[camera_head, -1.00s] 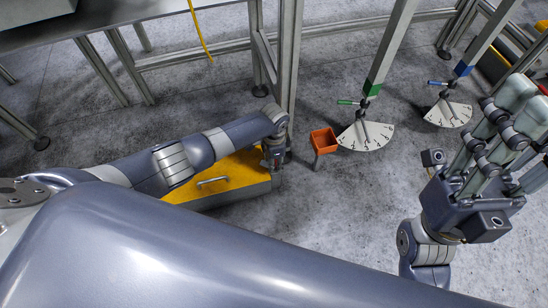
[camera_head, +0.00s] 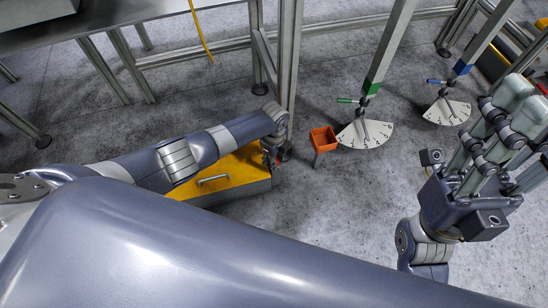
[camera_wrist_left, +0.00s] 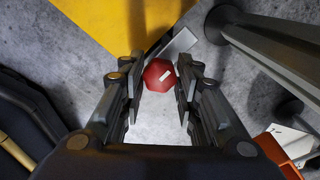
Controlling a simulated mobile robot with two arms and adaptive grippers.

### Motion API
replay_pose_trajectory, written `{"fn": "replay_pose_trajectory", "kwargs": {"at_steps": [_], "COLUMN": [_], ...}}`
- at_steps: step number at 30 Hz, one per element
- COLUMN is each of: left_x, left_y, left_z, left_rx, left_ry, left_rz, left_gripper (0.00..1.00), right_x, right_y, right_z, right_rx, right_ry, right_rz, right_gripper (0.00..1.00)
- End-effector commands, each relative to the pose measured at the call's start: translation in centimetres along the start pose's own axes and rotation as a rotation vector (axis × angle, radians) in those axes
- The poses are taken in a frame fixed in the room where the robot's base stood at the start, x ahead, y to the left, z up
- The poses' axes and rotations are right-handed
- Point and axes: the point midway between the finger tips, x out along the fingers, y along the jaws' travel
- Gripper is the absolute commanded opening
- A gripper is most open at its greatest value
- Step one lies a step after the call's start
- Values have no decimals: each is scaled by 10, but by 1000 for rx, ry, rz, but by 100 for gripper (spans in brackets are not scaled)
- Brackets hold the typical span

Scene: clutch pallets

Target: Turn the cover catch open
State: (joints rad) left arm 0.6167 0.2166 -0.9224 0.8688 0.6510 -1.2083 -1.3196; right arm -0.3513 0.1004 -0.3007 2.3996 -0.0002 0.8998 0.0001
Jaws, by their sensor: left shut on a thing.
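The yellow cover (camera_head: 227,174) lies low on the floor, with a metal bar handle (camera_head: 213,180) on its top. The cover catch is a red hexagonal knob (camera_wrist_left: 159,74) with a pale mark, beside a grey metal strip at the cover's corner. My left gripper (camera_wrist_left: 159,88) points down and is shut on the knob, one finger on each side. In the head view my left gripper (camera_head: 272,157) is at the cover's right end, partly hidden by its wrist. My right gripper (camera_head: 517,105) is raised at the right, away from the cover; its finger gap is unclear.
A metal frame post (camera_head: 289,70) stands close behind the left wrist. An orange open box (camera_head: 322,139) on a stand is just right of the cover. Two dial plates with green (camera_head: 346,101) and blue (camera_head: 435,82) levers stand farther right. Floor between box and right arm is clear.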

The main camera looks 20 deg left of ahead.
Motion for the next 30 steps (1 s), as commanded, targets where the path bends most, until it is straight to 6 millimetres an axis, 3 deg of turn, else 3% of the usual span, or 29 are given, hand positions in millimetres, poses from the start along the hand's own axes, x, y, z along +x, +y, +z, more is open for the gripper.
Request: {"fn": "replay_pose_trajectory", "kwargs": {"at_steps": [20, 21, 23, 30], "left_x": [1, 1, 1, 0], "left_y": [1, 1, 1, 0], "left_z": [-1, -1, -1, 0], "left_rx": [64, 64, 64, 62], "left_ry": [1, 1, 1, 1], "left_rz": [2, 2, 2, 1], "left_gripper": [6, 37, 50, 50], "right_x": [1, 1, 1, 1], "right_y": [0, 0, 0, 0], "right_z": [0, 0, 0, -1], "right_rx": [-1, -1, -1, -1], "right_ry": [3, 3, 4, 4], "right_rz": [-1, -1, -1, -1], "right_gripper": [40, 40, 40, 40]}}
